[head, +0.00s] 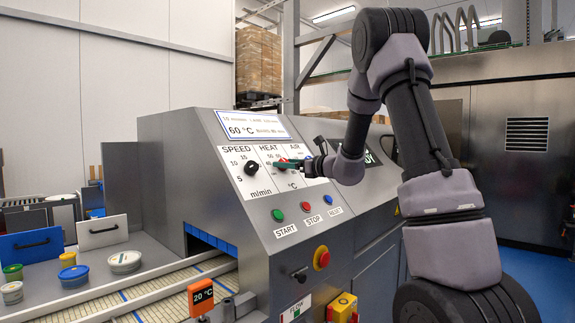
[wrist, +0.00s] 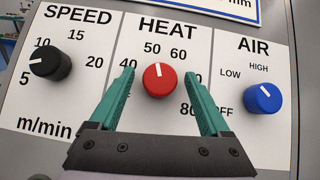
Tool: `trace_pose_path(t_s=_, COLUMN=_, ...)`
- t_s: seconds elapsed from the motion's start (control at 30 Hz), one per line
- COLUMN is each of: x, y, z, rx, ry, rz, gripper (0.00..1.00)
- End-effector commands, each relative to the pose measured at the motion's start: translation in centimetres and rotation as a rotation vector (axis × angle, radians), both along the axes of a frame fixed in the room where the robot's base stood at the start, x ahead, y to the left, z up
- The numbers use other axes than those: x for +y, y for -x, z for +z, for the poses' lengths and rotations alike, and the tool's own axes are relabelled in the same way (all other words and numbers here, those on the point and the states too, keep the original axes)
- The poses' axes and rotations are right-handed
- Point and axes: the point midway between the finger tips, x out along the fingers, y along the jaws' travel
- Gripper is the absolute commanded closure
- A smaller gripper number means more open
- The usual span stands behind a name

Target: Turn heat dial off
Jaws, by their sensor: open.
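The red heat dial (wrist: 160,82) sits in the middle of the white HEAT panel in the wrist view. Its white mark points almost straight up, leaning slightly left, just below the gap between 50 and 60. My gripper (wrist: 158,72) is open, with one green finger on each side of the dial. Small gaps show between both fingers and the knob. The fingers cover part of the scale, and the 70 and OFF markings are partly or wholly hidden. In the head view my gripper (head: 290,163) is at the HEAT panel and largely hides the dial.
The black speed dial (wrist: 50,62) is to the left and the blue air dial (wrist: 263,98) to the right. The display (head: 252,126) reads 60 °C. Green start (head: 278,215), red stop (head: 305,206) and blue reset (head: 327,199) buttons sit below. A conveyor and tubs lie left.

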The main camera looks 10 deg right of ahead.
Motion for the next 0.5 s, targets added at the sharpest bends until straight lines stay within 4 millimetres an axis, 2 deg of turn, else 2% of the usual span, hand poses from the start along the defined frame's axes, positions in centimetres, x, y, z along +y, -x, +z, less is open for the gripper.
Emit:
trace_pose_path(t_s=0.07, x=-0.01, y=0.02, z=0.01, rx=0.0, ry=0.0, rz=0.0, gripper=0.19)
trace_pose_path(t_s=0.1, x=-0.01, y=0.02, z=0.01, rx=0.0, ry=0.0, rz=0.0, gripper=0.27)
trace_pose_path(t_s=0.3, x=-0.02, y=0.03, z=0.02, rx=0.0, ry=0.0, rz=0.0, gripper=1.0)
trace_pose_path(t_s=0.5, x=-0.08, y=0.01, z=0.02, rx=-0.005, ry=0.006, rz=0.006, gripper=1.0)
